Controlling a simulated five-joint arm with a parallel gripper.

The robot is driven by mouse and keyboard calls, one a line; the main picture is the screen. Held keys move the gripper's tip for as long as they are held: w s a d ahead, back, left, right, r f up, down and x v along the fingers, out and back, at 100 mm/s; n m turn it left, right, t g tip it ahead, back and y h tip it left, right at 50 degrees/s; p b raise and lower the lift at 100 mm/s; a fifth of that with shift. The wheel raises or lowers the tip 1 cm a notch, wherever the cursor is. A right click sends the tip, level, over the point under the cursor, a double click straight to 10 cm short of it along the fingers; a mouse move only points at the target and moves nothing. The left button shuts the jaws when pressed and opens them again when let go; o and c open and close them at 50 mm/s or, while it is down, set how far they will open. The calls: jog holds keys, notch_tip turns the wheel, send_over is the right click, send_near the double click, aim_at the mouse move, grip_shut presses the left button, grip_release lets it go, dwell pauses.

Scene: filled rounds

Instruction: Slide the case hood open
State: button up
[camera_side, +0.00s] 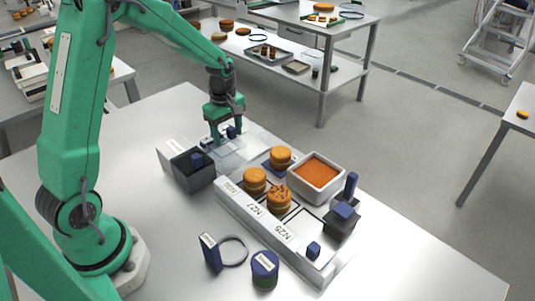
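A clear, see-through case hood (246,153) lies low on the table behind the pastry tray; its edges are faint and I cannot tell how far open it is. A small dark blue knob (231,132) shows at its far left part. My gripper (226,138) points down over that end of the hood, its green fingers beside the blue knob. I cannot tell whether the fingers touch the knob or are closed on it.
A labelled white tray (270,226) holds round pastries. Behind it is a white bin (304,193) with orange filling.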

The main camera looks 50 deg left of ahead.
jog(key=shift+s+a+f, duration=0.1)
jog(key=shift+s+f, duration=0.35)
jog(key=shift+s, duration=0.05)
jog(key=shift+c, duration=0.2)
jog(key=shift+r, duration=0.15)
jog(key=shift+c, duration=0.2)
jog(key=o, duration=0.3)
jog(key=shift+r, duration=0.25)
jog(key=shift+o, duration=0.4)
jog(key=shift+r, duration=0.35)
jog(key=shift+w+r, duration=0.2)
jog(key=shift+r, duration=2.65)
jog(key=shift+r, duration=0.1)
